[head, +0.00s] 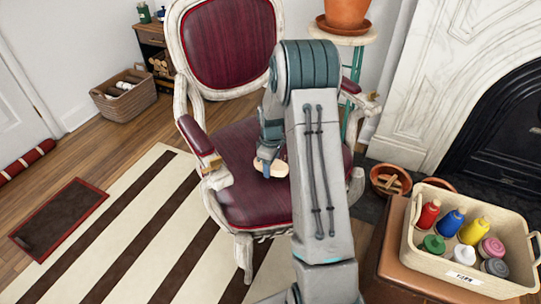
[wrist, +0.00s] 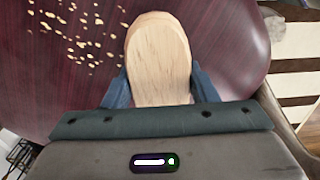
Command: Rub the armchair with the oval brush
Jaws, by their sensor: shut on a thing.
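The armchair (head: 225,45) has a cream carved frame and dark red striped upholstery. Its seat (head: 250,205) fills much of the wrist view (wrist: 230,50), where pale specks (wrist: 75,30) are scattered at the upper left. My gripper (head: 270,150) is over the seat, shut on the oval brush (wrist: 158,55). The brush has a pale wooden back and also shows in the head view (head: 272,168). Its bristles are mostly hidden beneath the back, and I cannot tell whether they touch the upholstery. My arm hides part of the chair's right side.
A potted plant stand (head: 345,35) is behind the chair. A wicker basket (head: 125,100) is at the left. The striped rug (head: 130,220) is clear at front left.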

